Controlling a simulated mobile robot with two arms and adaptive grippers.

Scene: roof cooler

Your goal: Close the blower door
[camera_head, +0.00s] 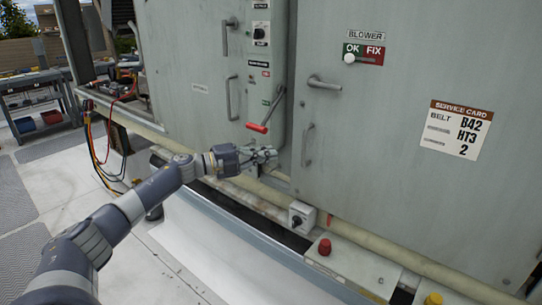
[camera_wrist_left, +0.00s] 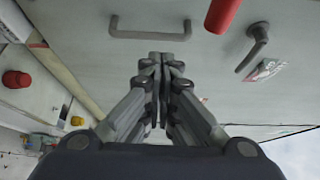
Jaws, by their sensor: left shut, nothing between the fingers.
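The blower door (camera_head: 385,120) is the large grey-green panel at the right in the head view, under the BLOWER label (camera_head: 366,35). It has a lever handle (camera_head: 324,83) at its upper left and a bar handle (camera_head: 307,145) lower down. I cannot tell whether a small gap remains at its left edge. My left gripper (camera_head: 272,157) is shut and empty, just left of the bar handle and low near the door's left edge. In the left wrist view, the gripper's shut fingers (camera_wrist_left: 160,62) point at a grey panel with a bar handle (camera_wrist_left: 150,34) and a lever handle (camera_wrist_left: 256,44).
A red-gripped lever (camera_head: 258,127) hangs just above my left gripper. A grey switch box (camera_head: 301,216), a red button (camera_head: 324,246) and a yellow button (camera_head: 433,299) line the ledge below. Loose cables (camera_head: 108,150) hang at the left. The pale floor (camera_head: 60,195) is open at the left.

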